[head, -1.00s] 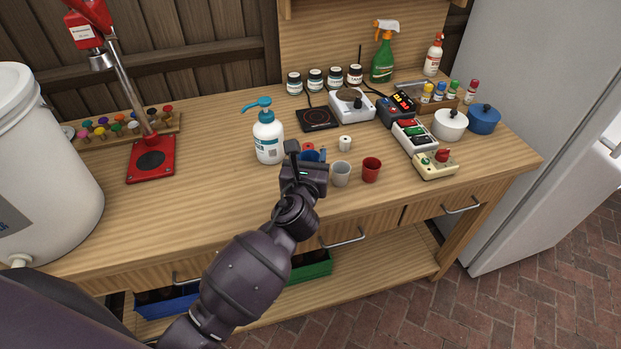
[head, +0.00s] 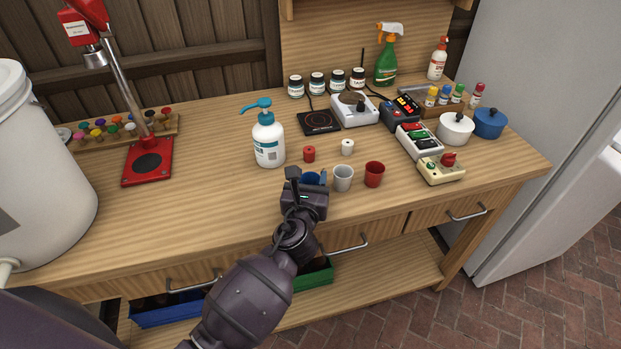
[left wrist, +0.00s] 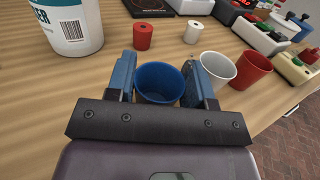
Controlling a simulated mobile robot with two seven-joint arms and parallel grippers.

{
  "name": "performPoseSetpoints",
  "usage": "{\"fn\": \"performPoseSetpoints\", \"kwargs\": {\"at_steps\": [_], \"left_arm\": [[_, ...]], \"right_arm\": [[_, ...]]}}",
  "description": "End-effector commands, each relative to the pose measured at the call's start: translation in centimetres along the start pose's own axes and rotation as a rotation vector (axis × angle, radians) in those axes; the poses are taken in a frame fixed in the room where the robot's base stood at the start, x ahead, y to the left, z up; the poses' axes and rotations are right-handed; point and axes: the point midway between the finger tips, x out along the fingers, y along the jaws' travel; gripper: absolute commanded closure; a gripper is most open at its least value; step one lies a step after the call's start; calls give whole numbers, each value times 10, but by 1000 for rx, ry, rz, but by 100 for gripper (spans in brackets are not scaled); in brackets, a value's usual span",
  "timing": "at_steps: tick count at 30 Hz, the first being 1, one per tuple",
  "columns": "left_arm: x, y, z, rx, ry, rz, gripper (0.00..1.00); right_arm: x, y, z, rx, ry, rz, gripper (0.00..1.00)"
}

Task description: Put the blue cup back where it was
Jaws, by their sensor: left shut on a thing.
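The blue cup (left wrist: 160,84) stands upright between the two fingers of my left gripper (left wrist: 163,80) in the left wrist view. The gripper is shut on it. In the head view the blue cup (head: 311,178) is mostly hidden behind my left gripper (head: 308,182), with only its rim and a bit of side showing. It is at the left end of a row with a white cup (head: 342,178) and a red cup (head: 373,174). Whether its base touches the bench top I cannot tell. My right gripper is not in view.
A red spool (head: 309,154) and a white spool (head: 347,147) stand behind the cups. A white pump bottle (head: 268,142) is behind left. A beige switch box (head: 441,171) is to the right. The wooden bench (head: 215,192) is clear left of my gripper.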

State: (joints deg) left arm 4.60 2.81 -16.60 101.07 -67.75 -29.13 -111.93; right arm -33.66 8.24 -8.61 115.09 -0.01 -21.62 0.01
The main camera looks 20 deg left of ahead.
Motion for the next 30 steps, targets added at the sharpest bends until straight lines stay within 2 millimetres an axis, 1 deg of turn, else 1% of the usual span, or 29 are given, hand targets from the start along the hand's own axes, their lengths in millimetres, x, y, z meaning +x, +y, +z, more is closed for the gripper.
{"fn": "performPoseSetpoints", "kwargs": {"at_steps": [2, 3, 7, 14, 18, 23, 30], "left_arm": [[0, 0, -4, 1, 1, 0, 78], [0, 0, -2, 1, 1, 0, 46], [0, 0, -2, 0, 1, 0, 26], [0, 0, -2, 0, 1, 0, 26], [-1, 0, 3, -1, 0, 0, 26], [-21, 0, 1, 1, 2, -1, 26], [-66, 0, 0, 0, 3, 0, 26]], "right_arm": [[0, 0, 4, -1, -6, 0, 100], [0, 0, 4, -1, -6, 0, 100], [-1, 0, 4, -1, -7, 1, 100], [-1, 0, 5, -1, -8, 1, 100], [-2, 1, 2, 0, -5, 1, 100], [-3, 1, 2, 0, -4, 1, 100], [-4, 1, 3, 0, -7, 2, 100]]}}
